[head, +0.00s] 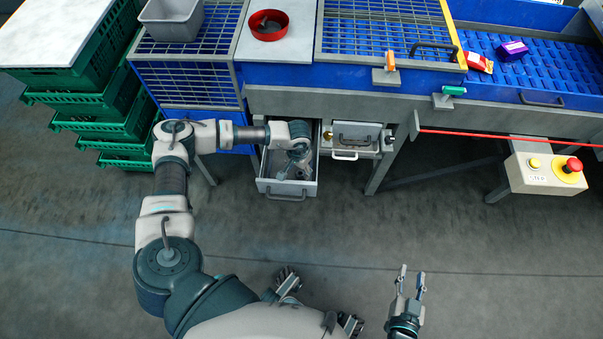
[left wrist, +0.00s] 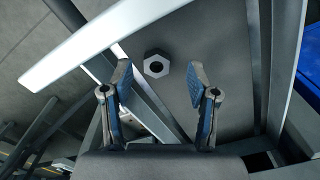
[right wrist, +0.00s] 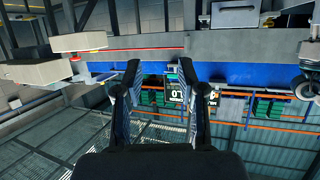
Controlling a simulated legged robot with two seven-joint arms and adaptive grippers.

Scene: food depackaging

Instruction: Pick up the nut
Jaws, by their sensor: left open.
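The nut (left wrist: 156,65) is a grey hexagonal ring with a dark hole. In the left wrist view it lies on the drawer's grey floor, between and just beyond the two open fingers of my left gripper (left wrist: 160,88), apart from both. In the head view my left gripper (head: 293,172) reaches down into the open drawer (head: 286,191) below the blue table, and my arm hides much of its inside. I cannot make out the nut in the head view. My right gripper (head: 409,283) is open and empty over the floor, well away from the drawer; its spread fingers show in the right wrist view (right wrist: 160,82).
Drawer walls (left wrist: 90,50) closely surround my left gripper. A shut drawer (head: 355,140) is to the right. A red bowl (head: 268,25) and a grey bin (head: 172,20) are above. Green crates (head: 110,105) stand left; a red-button box (head: 545,170) stands right.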

